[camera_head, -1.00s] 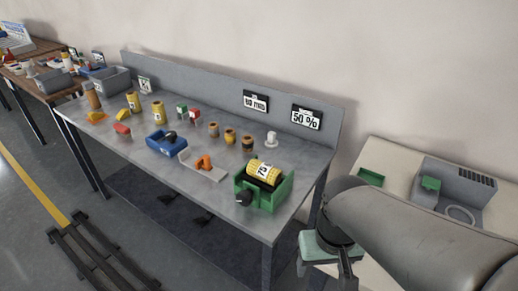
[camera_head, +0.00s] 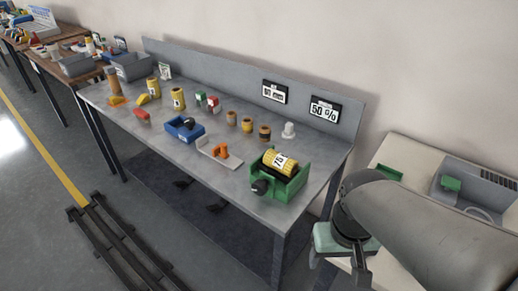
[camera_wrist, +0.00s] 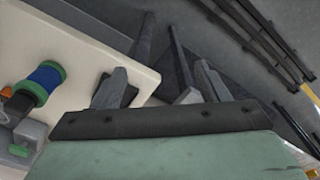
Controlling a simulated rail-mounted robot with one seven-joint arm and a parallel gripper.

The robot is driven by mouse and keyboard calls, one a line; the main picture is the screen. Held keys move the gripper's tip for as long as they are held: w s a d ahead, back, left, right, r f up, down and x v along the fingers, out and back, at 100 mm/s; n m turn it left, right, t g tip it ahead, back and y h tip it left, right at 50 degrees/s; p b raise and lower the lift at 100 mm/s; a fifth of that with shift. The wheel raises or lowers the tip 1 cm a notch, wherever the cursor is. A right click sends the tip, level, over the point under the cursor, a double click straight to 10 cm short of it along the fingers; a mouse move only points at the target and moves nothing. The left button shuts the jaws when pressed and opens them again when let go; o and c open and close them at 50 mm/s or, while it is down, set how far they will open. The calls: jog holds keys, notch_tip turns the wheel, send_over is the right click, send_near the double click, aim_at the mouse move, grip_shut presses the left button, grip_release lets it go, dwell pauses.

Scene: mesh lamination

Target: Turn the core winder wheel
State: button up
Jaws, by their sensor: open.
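A green open-topped holder (camera_head: 292,189) stands at the right end of the grey bench, with a yellow roll (camera_head: 280,162) marked 75 lying in it. A black knob or wheel (camera_head: 260,187) sits on its front left side. A blue device (camera_head: 184,129) with a dark knob stands further left. I cannot tell which of these is the core winder. My gripper (camera_wrist: 160,80) is open and empty in the wrist view, its two fingers spread. In the head view my gripper (camera_head: 345,260) hangs right of the bench, apart from the green holder.
The grey bench (camera_head: 240,188) carries several rolls, a white tray with an orange part (camera_head: 220,152), and small blocks. A pale table (camera_head: 405,150) stands at the right.

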jog(key=n+t+h+b, duration=1)
jog(key=n+t, duration=0.4)
jog(key=n, duration=1.5)
send_near(257, 191)
jog(key=shift+h, duration=0.4)
jog(key=p+x, duration=0.2)
jog(key=x, duration=0.8)
jog(key=shift+w+f, duration=0.1)
jog(key=shift+w, duration=0.15)
jog(key=shift+a, duration=0.1)
jog(key=c, duration=1)
